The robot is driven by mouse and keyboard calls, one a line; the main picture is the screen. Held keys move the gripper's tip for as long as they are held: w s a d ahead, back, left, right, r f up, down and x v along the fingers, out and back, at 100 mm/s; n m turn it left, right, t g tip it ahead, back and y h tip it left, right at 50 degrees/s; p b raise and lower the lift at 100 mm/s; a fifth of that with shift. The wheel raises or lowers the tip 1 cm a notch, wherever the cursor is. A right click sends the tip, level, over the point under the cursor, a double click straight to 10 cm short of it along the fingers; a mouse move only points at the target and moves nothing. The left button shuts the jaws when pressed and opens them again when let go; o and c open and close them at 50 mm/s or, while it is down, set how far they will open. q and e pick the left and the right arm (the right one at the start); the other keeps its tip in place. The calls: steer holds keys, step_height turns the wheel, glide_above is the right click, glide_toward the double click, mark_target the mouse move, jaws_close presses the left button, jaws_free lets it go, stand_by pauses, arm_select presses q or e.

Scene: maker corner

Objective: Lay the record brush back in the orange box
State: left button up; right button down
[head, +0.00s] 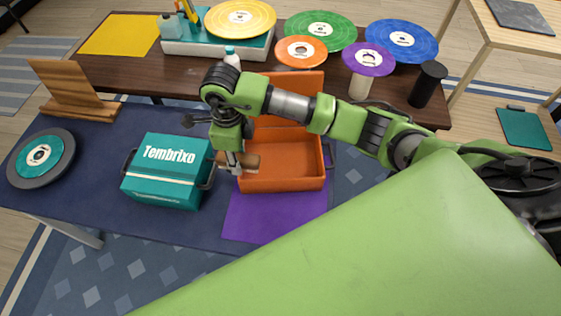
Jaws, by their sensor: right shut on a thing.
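The orange box (290,181) stands open on the blue table, with its lid tilted up at the back (308,84). My right gripper (234,166) points down at the box's left wall and is shut on the record brush (251,161). The brush is brown with a paler underside, and it overlaps the left end of the box's inside. I cannot tell whether it touches the box floor. My arm hides part of the box's back and lid. My left gripper is not in view.
A teal Tembrixo case (165,180) stands close left of the gripper. A purple mat (262,222) lies under the box. A wooden stand (75,90) and a dark record (42,158) are further left. Colored records and a black cylinder (428,83) are on the dark table behind.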

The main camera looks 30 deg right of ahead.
steer(key=w+d+f+b, duration=0.15)
steer(key=d+f, duration=0.25)
steer(key=d, duration=0.4)
steer(key=b, duration=0.4)
glide_above(280, 165)
steer(key=a, duration=0.2)
steer(key=f, duration=0.4)
steer(key=shift+s+d+f, duration=0.15)
steer(key=shift+d, duration=0.05)
steer(key=shift+d+f, duration=0.35)
steer(key=shift+d, duration=0.1)
steer(key=shift+d+f+b, duration=0.15)
steer(key=shift+f+b, duration=0.05)
steer(key=shift+b, duration=0.15)
steer(key=f, duration=0.1)
steer(key=f+b, duration=0.2)
steer(key=shift+w+d+f, duration=0.2)
steer(key=shift+d+f, duration=0.05)
steer(key=shift+f, duration=0.1)
steer(key=shift+r, duration=0.1)
